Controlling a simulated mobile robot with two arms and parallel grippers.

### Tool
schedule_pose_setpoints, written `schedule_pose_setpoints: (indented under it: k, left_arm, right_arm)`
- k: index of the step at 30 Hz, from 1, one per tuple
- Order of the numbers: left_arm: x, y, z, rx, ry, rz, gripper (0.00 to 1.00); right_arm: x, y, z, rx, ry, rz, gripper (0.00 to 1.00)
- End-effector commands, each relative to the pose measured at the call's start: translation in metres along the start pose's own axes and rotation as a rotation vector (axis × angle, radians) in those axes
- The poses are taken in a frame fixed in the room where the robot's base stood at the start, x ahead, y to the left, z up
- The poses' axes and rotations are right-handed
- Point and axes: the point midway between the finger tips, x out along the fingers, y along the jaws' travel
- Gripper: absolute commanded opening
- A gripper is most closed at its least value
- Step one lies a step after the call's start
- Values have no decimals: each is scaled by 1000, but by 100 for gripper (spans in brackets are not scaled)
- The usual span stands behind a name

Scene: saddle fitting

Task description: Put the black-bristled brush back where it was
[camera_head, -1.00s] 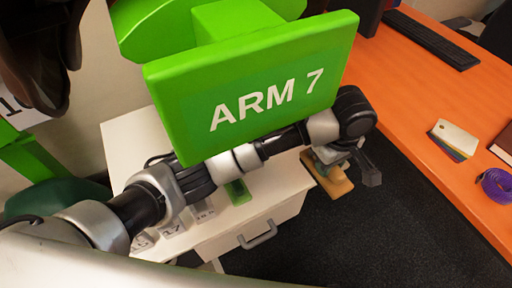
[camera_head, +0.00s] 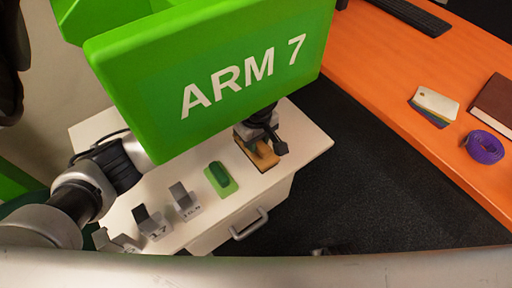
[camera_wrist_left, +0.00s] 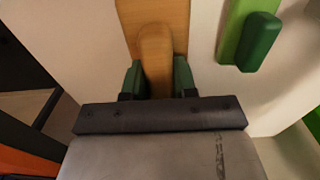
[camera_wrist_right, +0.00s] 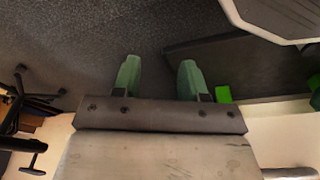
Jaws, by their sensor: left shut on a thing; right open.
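The brush (camera_head: 265,157) has a pale wooden body and handle; its bristles are hidden from view. My left gripper (camera_head: 262,143) is shut on it at the far right part of the white cabinet top. In the left wrist view, the green fingertips (camera_wrist_left: 158,80) sit on both sides of the rounded wooden handle (camera_wrist_left: 155,50), with the wider wooden part beyond. I cannot tell whether the brush touches the cabinet top. My right gripper (camera_wrist_right: 160,80) is open and empty above dark floor in the right wrist view.
The white cabinet (camera_head: 305,150) also carries a green block on a green pad (camera_head: 218,178) and several grey numbered holders (camera_head: 184,200). A green ARM 7 sign (camera_head: 215,75) hides part of my left arm. The orange desk (camera_head: 385,90) holds cards, purple tape (camera_head: 485,147) and a book.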

Motion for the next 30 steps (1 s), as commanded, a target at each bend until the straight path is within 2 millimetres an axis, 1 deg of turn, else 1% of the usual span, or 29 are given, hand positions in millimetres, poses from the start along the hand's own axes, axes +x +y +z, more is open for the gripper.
schedule_pose_setpoints:
  k: [1,3,7,13,21,22,24,26,30]
  left_arm:
    - [10,-1,0,0,0,-3,8]
    - [20,-1,0,0,0,-3,8]
    - [32,0,0,0,0,-1,8]
    - [33,0,0,0,0,-1,8]
    - [35,0,0,-1,0,-1,8]
    - [36,0,0,-1,0,-1,32]
    - [36,0,0,-1,0,-1,43]
    - [36,0,0,-1,0,-1,52]
    - [36,0,0,0,0,-1,53]
  right_arm:
    - [-4,0,-4,1,8,1,43]
    - [-13,1,-10,2,14,2,43]
    - [-25,2,-17,3,19,3,43]
    - [-29,2,-18,3,18,3,43]
    - [-24,2,-16,3,15,3,43]
    - [-23,2,-15,3,15,3,43]
    - [-23,2,-15,3,16,3,43]
    - [-24,1,-16,3,16,3,43]
    - [-24,1,-16,2,17,2,43]
